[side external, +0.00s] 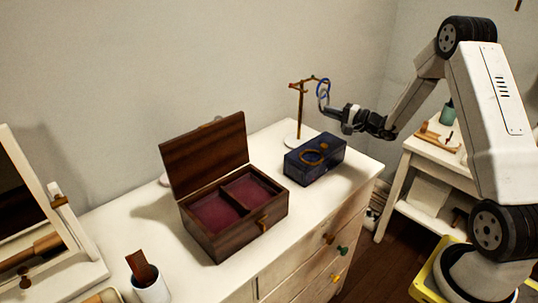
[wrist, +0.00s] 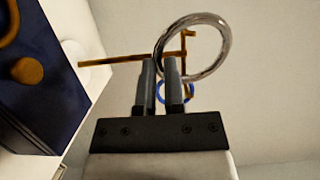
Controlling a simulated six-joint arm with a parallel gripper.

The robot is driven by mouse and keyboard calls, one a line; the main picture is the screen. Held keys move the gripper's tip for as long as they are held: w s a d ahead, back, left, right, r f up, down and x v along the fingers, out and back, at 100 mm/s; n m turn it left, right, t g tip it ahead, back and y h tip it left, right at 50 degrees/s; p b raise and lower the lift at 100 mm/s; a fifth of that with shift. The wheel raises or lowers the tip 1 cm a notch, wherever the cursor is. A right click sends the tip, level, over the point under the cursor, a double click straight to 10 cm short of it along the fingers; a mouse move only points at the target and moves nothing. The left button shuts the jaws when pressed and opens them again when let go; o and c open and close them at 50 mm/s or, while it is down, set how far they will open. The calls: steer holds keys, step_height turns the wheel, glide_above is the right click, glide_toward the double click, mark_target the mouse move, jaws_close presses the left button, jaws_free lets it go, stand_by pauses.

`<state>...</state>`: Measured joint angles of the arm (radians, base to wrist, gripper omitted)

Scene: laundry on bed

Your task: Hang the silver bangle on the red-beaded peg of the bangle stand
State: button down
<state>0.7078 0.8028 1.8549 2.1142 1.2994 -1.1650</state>
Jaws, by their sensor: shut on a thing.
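The silver bangle (wrist: 226,58) is pinched at its lower left rim between the fingertips of my gripper (wrist: 161,66) in the wrist view. In the side view my gripper (side external: 330,109) is at the right of the bangle stand (side external: 301,112), level with its upper part. The stand has a thin brass post, a crossbar with short pegs and a white round base. In the wrist view the bangle overlaps the crossbar (wrist: 185,42); I cannot tell whether it is around a peg. A blue bangle (side external: 329,86) is at the crossbar's right end.
A dark blue box (side external: 330,168) with an orange-brown ring on top stands just in front of the stand. An open wooden jewellery box (side external: 222,238) with red lining is left of it. A mirror and a white cup (side external: 152,290) stand further left on the white dresser.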

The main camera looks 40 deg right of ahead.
steer(key=w+f, duration=0.1)
steer(key=w, duration=0.7)
steer(key=shift+f, duration=0.15)
stand_by(1.1)
steer(key=shift+w+f, duration=0.1)
steer(key=shift+w, duration=0.05)
stand_by(0.6)
steer(key=c, duration=0.7)
jaws_free()
steer(key=shift+o, duration=0.2)
